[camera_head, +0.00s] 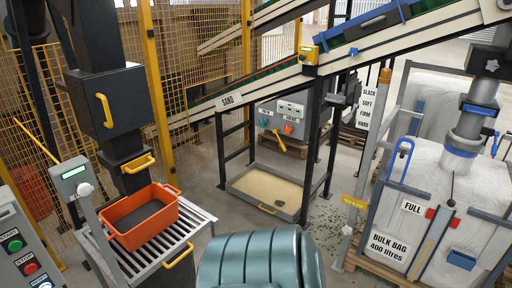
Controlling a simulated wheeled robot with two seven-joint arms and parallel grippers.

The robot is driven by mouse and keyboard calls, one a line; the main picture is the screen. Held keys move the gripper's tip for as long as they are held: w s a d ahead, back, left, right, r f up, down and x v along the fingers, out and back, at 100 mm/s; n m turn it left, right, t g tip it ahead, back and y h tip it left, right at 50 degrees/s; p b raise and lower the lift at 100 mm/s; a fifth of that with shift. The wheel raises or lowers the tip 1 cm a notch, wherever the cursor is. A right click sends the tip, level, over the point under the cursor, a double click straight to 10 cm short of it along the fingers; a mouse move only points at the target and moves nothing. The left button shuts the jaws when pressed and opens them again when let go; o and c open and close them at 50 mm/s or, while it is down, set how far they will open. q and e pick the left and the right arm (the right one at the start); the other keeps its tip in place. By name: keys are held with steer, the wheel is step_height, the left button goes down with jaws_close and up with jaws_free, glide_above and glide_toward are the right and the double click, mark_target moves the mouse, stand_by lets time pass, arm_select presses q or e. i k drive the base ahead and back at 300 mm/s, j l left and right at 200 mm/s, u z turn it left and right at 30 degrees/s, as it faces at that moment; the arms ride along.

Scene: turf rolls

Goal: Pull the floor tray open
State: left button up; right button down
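The floor tray (240,191) is a shallow grey metal tray on the floor near the middle of the view, holding pale sand (262,186). It lies low between the black legs of the stand under the conveyor. Neither of my grippers shows, and nothing is seen touching the handle.
A teal ribbed shape (260,265) fills the bottom centre, in front of the tray. An orange crate (140,232) stands on a slatted stand at left. A bulk bag (420,185) on a pallet stands at right. Dark crumbs (328,220) lie right of the tray.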

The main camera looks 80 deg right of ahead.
mark_target(261, 185)
steer(key=z, duration=2.75)
steer(key=i+l+u, duration=0.4)
steer(key=i+l, duration=1.1)
steer(key=k+z, duration=0.1)
steer(key=k, duration=0.05)
